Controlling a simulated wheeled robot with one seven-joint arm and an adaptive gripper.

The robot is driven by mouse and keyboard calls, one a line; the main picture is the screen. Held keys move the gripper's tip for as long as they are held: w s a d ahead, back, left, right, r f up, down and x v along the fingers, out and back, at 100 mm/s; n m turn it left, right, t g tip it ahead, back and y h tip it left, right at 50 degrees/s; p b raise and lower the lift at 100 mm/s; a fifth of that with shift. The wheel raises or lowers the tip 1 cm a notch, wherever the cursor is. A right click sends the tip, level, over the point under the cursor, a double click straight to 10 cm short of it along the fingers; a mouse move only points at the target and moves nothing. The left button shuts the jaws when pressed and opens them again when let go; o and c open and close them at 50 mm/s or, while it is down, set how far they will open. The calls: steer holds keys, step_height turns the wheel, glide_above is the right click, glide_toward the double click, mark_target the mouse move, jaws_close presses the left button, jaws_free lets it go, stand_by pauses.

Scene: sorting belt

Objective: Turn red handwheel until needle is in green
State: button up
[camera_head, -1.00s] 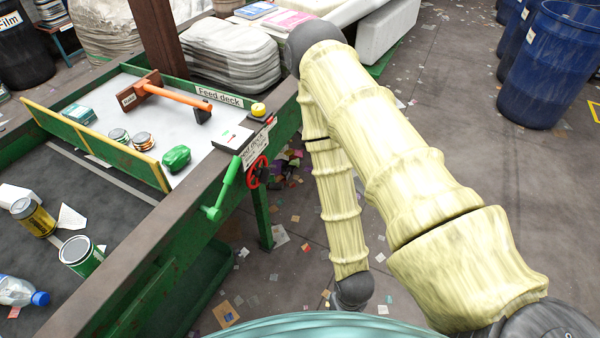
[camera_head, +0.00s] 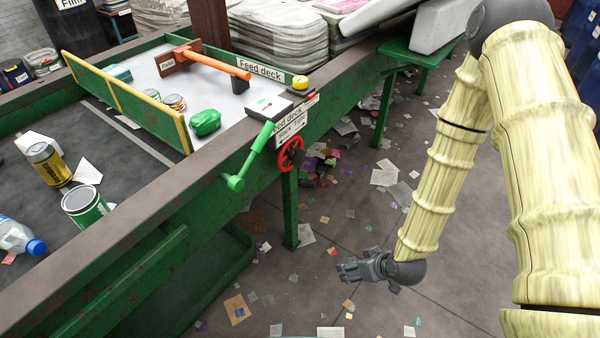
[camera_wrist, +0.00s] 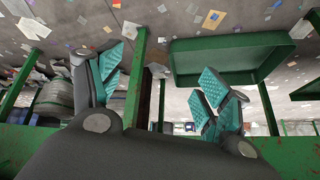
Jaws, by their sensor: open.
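The red handwheel (camera_head: 291,153) is mounted on the outer side of the green belt frame, below the feed deck label. A small gauge box (camera_head: 265,106) with a white face sits on the rim just above it; a green mark shows, but the needle is too small to read. A green lever (camera_head: 249,157) is beside the wheel on its left. My gripper (camera_head: 350,272) is low over the floor, right of and below the wheel, apart from it. In the wrist view its teal-padded fingers (camera_wrist: 160,85) are spread wide with nothing between them.
A yellow button (camera_head: 300,84) is on the rim by the gauge. The feed deck (camera_head: 233,108) holds a green lump (camera_head: 205,122), cans and an orange-handled brake lever (camera_head: 215,62). A green leg (camera_head: 290,210) stands below the wheel. The littered floor to the right is open.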

steer(key=w+a+n+t+y+b, duration=0.2)
steer(key=w+a+n+t+b, duration=0.15)
steer(key=w+b, duration=0.6)
steer(key=n+t+y+b, duration=0.2)
steer(key=n+y+b, duration=0.7)
steer(key=n+b, duration=0.6)
glide_toward(300, 160)
steer(key=shift+m, duration=0.95)
steer(key=b+x, duration=0.2)
steer(key=x, duration=0.3)
steer(key=b+x, duration=0.2)
steer(key=x, duration=0.3)
steer(key=shift+w+b, duration=0.4)
steer(key=shift+w, duration=0.15)
steer(key=c, duration=1)
